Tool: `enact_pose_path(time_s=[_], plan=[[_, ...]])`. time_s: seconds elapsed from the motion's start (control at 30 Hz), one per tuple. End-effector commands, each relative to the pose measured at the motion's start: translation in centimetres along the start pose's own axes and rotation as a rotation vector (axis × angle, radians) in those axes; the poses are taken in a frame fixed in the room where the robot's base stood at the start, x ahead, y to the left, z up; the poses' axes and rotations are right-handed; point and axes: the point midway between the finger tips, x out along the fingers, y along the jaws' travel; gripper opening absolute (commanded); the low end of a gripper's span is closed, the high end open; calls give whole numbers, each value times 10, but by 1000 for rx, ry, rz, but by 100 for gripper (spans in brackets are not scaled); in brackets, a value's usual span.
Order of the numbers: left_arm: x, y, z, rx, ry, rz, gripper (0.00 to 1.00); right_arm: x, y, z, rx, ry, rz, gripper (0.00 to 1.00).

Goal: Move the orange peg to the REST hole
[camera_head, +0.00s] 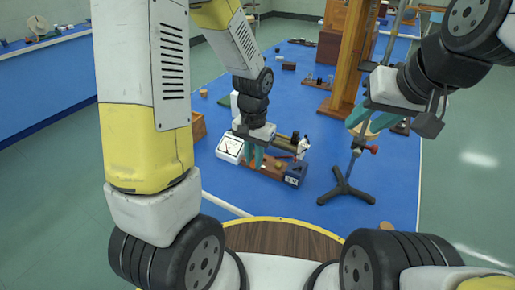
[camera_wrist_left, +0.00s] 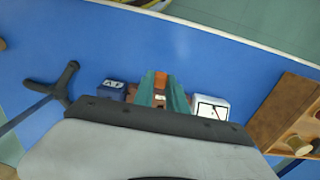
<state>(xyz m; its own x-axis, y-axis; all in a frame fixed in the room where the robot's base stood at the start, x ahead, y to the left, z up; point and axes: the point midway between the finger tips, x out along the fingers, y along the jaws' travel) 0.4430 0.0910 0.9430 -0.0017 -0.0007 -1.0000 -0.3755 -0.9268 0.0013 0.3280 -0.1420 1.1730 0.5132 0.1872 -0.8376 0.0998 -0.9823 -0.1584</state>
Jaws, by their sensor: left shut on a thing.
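My left gripper (camera_head: 255,156) points down at a low brown board (camera_head: 268,170) on the blue bench. In the left wrist view its teal fingers (camera_wrist_left: 161,92) are shut on the orange peg (camera_wrist_left: 161,79), whose orange part shows between them. Whether the peg is touching the board or clear of it, I cannot tell. The fingers and wrist hide much of the board, and I cannot make out the REST hole. My right gripper (camera_head: 369,119) is open, its teal fingers apart, above the bench at the right.
A white dial meter (camera_head: 231,148) stands left of the board and a dark blue box (camera_head: 295,174) at its right end. A black tripod stand (camera_head: 346,190) is further right. A wooden tray (camera_wrist_left: 285,112) shows in the left wrist view. The bench front between is clear.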

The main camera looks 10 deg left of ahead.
Motion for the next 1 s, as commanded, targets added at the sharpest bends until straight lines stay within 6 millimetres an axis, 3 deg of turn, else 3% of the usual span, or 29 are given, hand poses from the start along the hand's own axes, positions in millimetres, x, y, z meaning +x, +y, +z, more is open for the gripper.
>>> enact_pose_path(time_s=[0.2,0.4,1.0], plan=[[6,-17,-72,-3,0,-1,0,0,0,0,0,0,0,36],[10,-26,-111,3,1,-2,0,0,0,0,0,0,0,36],[38,-28,-116,4,0,-1,0,0,0,0,0,0,0,36]])
